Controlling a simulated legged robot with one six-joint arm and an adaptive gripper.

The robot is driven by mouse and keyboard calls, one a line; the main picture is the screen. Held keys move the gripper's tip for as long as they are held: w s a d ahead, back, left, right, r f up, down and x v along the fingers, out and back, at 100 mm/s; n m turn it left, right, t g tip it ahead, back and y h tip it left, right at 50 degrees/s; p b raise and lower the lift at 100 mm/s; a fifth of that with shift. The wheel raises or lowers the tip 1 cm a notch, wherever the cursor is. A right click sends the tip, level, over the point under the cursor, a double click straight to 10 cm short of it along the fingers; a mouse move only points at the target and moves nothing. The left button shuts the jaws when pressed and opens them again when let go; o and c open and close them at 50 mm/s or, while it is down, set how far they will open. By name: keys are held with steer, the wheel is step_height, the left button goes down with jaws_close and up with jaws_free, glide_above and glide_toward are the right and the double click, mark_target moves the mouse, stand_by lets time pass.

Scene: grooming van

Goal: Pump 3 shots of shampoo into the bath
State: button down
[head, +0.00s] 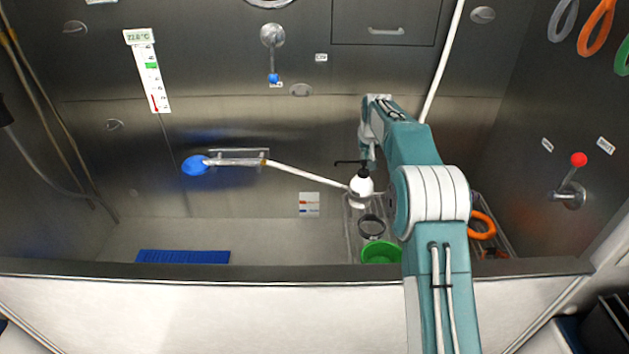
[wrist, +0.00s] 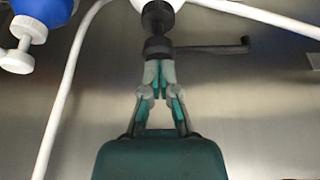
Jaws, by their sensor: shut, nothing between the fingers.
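The shampoo bottle (head: 361,186) is white with a black pump and stands upright at the back of a clear tray. Its black spout points left in the head view. In the wrist view the bottle (wrist: 152,3) is cut off at the top edge, and its pump head (wrist: 158,46) shows with the spout to the right. My gripper (wrist: 158,66) is shut and empty, fingertips at the top of the pump head; I cannot tell whether they touch. In the head view my arm partly hides the gripper above the bottle. The bath (head: 270,238) is a steel tub.
The clear tray (head: 350,240) also holds a black ring (head: 371,227) and a green bowl (head: 381,252). A white hose (head: 310,174) runs to a blue shower head (head: 194,165) on the wall. A blue mat (head: 183,257) lies left; an orange ring (head: 482,224) is right.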

steer(key=shift+f, duration=0.85)
steer(key=shift+r, duration=1.9)
steer(key=shift+r, duration=3)
